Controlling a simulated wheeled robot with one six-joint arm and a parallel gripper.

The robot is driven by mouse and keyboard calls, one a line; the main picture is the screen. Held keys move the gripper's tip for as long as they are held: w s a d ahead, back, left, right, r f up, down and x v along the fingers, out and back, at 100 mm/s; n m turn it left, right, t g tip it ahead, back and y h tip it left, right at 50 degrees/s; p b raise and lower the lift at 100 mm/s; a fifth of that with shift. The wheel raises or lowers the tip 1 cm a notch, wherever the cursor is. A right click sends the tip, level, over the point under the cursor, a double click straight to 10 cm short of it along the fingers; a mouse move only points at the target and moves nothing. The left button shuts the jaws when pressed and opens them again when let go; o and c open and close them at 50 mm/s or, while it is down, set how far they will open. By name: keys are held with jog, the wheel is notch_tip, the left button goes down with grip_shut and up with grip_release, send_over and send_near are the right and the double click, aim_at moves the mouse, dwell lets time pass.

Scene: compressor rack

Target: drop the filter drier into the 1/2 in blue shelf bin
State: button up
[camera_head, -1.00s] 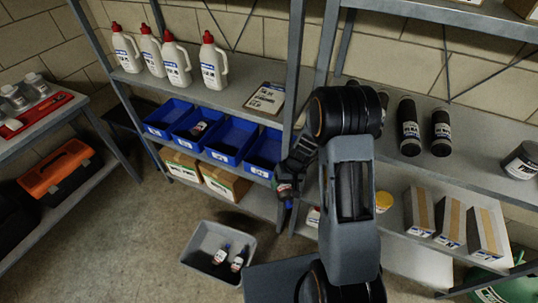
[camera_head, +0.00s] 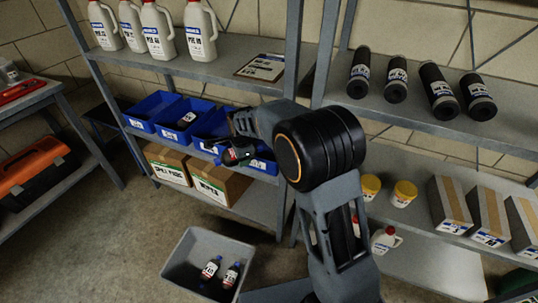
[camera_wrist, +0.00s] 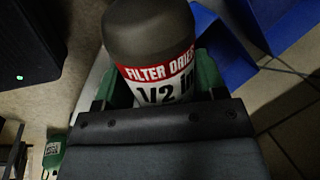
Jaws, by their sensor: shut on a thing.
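My gripper (camera_head: 226,150) is shut on the filter drier (camera_head: 240,156), a dark cylinder with a red and white label. In the wrist view the label of the filter drier (camera_wrist: 152,72) reads "FILTER DRIER" and "1/2 IN". The drier is held in front of the row of blue shelf bins (camera_head: 172,105), near the bins at the right end. My gripper and arm partly hide those bins. The bin labels are too small to read. The second bin from the left has a drier (camera_head: 187,118) in it. Blue bin walls (camera_wrist: 222,45) also show in the wrist view.
A grey tote (camera_head: 190,242) with two more driers stands on the floor. Cardboard boxes (camera_head: 217,182) are under the bins. White jugs (camera_head: 160,30) and a clipboard (camera_head: 262,66) are on the shelf above. A rack upright (camera_head: 293,50) stands just right of the bins.

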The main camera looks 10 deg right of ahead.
jog(key=m, duration=0.1)
jog(key=r+m+h, duration=0.1)
jog(key=m, duration=0.1)
jog(key=w+m, duration=0.1)
jog(key=m, duration=0.1)
jog(key=shift+d+r+h, duration=0.25)
jog(key=shift+h, duration=0.15)
jog(key=m, duration=0.3)
jog(key=shift+w+d+r+m+g+h, duration=0.15)
jog(key=shift+d+r+m+g+h, duration=0.15)
jog(key=shift+r+m+h, duration=0.1)
jog(key=shift+d+m, duration=0.1)
jog(key=shift+m, duration=0.2)
jog(key=shift+w+d+f, duration=0.2)
jog(key=shift+w, duration=0.05)
jog(key=shift+w+d+f+b, duration=0.6)
jog(key=shift+w+d+f, duration=0.95)
jog(key=shift+f, duration=0.55)
jog(key=shift+w+d+f+b, duration=0.55)
jog(key=shift+w+d+f, duration=0.85)
jog(key=shift+w+f, duration=0.55)
jog(key=shift+w+d+f+b, duration=0.6)
jog(key=shift+w+d+f, duration=0.9)
jog(key=shift+f, duration=0.75)
jog(key=shift+f, duration=0.15)
